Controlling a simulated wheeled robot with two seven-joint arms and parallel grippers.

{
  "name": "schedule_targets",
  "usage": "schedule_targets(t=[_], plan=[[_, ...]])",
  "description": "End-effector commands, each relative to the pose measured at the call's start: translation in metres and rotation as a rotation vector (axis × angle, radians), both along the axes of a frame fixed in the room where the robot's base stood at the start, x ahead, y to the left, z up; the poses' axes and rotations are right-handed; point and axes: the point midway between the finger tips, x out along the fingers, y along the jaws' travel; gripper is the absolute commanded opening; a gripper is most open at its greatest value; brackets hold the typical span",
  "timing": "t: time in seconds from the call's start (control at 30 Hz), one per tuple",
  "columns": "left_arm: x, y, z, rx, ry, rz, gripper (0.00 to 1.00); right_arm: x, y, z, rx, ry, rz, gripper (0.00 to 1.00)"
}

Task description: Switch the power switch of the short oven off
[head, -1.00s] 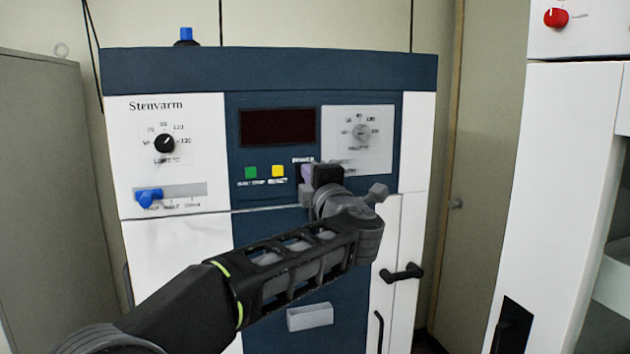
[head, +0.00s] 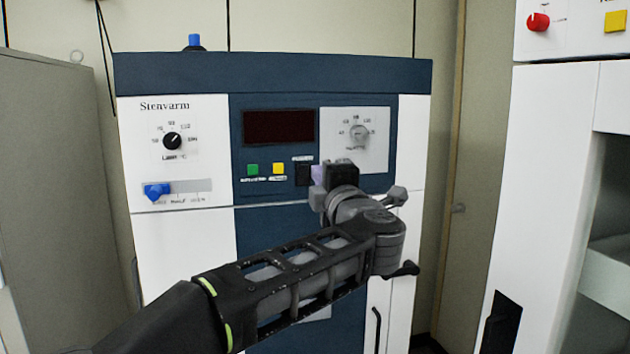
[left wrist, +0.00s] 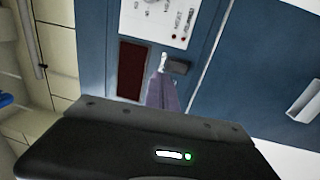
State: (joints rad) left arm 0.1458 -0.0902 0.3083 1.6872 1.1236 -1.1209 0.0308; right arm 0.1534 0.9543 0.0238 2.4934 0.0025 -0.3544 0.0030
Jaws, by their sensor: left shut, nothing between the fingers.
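The short oven (head: 180,110) is a white and dark blue cabinet marked "Stenvarm" in the head view. Its power switch (head: 303,174) is a small black block under a white label, right of the yellow button. My left gripper (head: 319,175), with purple fingers, is shut and empty just right of the switch. In the left wrist view the shut fingers (left wrist: 163,92) point at the panel close beside the dark switch (left wrist: 180,66). I cannot tell whether they touch it, nor which way the switch is set. My right gripper is in neither view.
The panel also has a dark display (head: 279,127), a green button (head: 253,169), a yellow button (head: 278,168), a black dial (head: 172,141) and a blue slider (head: 158,190). A white machine with a red knob (head: 538,22) stands at right. A grey cabinet (head: 55,200) stands at left.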

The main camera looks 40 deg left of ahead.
Motion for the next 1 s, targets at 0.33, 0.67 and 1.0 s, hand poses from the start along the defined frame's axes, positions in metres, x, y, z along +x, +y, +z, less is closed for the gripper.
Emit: schedule_targets(t=[0.33,0.67,1.0], plan=[[-0.023,-0.034,0.005,0.001,0.0,-0.002,0.0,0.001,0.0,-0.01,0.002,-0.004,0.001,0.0],[-0.024,-0.035,0.006,0.001,0.001,-0.002,0.0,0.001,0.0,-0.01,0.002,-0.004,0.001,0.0],[-0.02,-0.038,0.007,0.005,0.0,-0.02,0.0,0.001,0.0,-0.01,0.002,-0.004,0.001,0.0]])
